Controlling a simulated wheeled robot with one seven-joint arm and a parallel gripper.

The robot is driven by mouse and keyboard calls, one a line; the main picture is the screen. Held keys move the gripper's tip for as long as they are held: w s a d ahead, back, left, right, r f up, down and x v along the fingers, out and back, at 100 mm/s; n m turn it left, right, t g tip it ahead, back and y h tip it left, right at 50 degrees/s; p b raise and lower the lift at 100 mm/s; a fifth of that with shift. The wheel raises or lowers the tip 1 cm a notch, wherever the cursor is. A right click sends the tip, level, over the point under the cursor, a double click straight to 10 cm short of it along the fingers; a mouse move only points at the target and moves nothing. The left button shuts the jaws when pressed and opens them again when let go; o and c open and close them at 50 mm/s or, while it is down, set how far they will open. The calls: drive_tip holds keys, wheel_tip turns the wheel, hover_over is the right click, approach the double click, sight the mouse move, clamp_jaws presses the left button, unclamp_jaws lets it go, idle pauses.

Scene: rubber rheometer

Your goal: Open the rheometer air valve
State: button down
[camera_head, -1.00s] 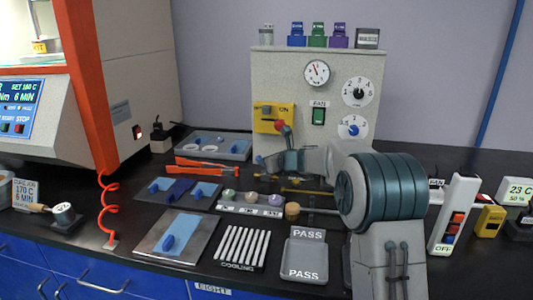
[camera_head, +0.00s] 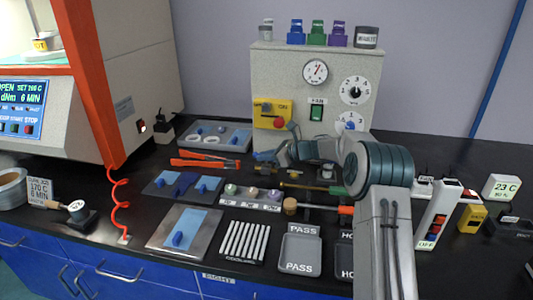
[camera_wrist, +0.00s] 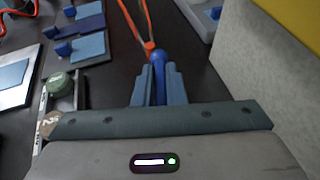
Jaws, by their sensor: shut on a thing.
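The grey box with a gauge (camera_head: 316,71) stands at the back. Its front carries a yellow panel (camera_head: 285,104) with a red knob (camera_head: 279,123), which looks like a valve lever; its exact angle is hard to read. My gripper (camera_head: 268,157) is low in front of the box, below the yellow panel. In the wrist view my gripper (camera_wrist: 157,75) is shut on a slim blue handle-like piece (camera_wrist: 157,57). I cannot tell whether that piece is fixed to anything. A corner of the yellow panel shows top right there, apart from the fingers.
Orange tongs (camera_head: 205,162) lie just left of my gripper. A grey tray (camera_head: 240,134) sits behind them. Sample plates, a sample rack (camera_head: 250,197), a cooling rack (camera_head: 245,241) and a PASS tray (camera_head: 300,252) fill the front. The rheometer (camera_head: 28,107) stands left.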

drive_tip(key=shift+a, duration=0.25)
drive_tip(key=c, duration=1.8)
unclamp_jaws()
drive_tip(key=o, duration=0.3)
drive_tip(key=shift+w+a+f, duration=0.1)
drive_tip(key=shift+a, duration=0.1)
drive_tip(key=shift+d, duration=0.1)
drive_tip(key=shift+d, duration=0.1)
drive_tip(key=shift+d, duration=0.25)
drive_tip(key=v, duration=1.3)
drive_tip(key=shift+r, duration=0.25)
drive_tip(key=shift+c, duration=0.2)
